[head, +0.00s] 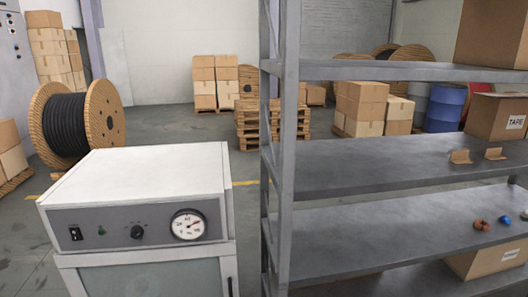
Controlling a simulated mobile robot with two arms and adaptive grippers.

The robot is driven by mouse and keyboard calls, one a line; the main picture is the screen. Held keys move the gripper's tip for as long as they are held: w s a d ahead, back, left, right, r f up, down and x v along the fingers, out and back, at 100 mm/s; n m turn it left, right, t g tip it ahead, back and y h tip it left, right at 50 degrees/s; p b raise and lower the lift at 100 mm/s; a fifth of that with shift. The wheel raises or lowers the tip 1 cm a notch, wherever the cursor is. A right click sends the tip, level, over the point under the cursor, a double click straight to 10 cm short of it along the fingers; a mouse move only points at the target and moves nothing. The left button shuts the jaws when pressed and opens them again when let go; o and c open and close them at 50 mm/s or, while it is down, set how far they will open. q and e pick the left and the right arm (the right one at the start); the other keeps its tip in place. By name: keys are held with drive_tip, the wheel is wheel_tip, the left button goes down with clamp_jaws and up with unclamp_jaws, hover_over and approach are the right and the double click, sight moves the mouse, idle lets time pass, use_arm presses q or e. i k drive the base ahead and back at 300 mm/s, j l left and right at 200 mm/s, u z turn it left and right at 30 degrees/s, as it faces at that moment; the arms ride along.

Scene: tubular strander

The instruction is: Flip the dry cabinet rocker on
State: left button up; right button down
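The dry cabinet (140,190) stands at the lower left, a white-topped box with a grey front panel. Its rocker (75,233) is a small black switch with white marks at the left end of that panel. Whether it is set on or off is too small to tell. To its right are a small green lamp or button (101,230), a black knob (137,232) and a round white dial gauge (188,225). Neither of my grippers is in view, and nothing covers the rocker.
A grey metal shelf rack (360,168) stands close to the cabinet's right, holding cardboard boxes (497,117) and small parts. A cable reel (75,122) stands behind the cabinet at left. Stacked pallets (262,124) and cartons are farther back. Open floor lies behind the cabinet.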

sight(76, 236)
drive_tip(key=u, duration=1.4)
